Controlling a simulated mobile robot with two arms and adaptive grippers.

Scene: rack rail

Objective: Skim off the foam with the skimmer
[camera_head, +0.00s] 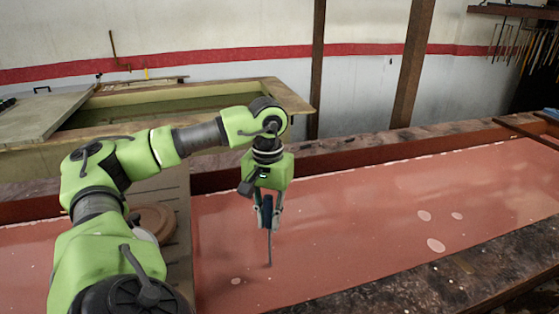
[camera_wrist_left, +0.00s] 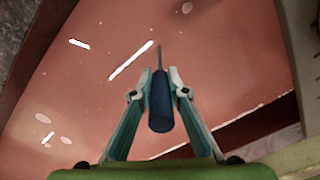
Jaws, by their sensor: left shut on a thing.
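My left gripper (camera_head: 267,218) is shut on the dark blue handle of the skimmer (camera_head: 269,248), over the trough of reddish liquid (camera_head: 340,215). The skimmer's thin rod points down; its lower end is at or near the liquid, and I cannot tell whether it touches. In the left wrist view the blue handle (camera_wrist_left: 160,105) sits between the fingers (camera_wrist_left: 159,85). Pale foam patches (camera_head: 436,245) float to the right, with smaller ones beside them (camera_head: 424,215) (camera_head: 456,216). Another small patch (camera_head: 236,281) lies near the front left. My right gripper is not in view.
The trough's dark front edge (camera_head: 430,283) and back ledge (camera_head: 370,147) bound the liquid. A grey board (camera_head: 175,230) crosses the trough at left, with a round brown object (camera_head: 152,220) on it. A wooden vat (camera_head: 190,97) and posts (camera_head: 411,60) stand behind.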

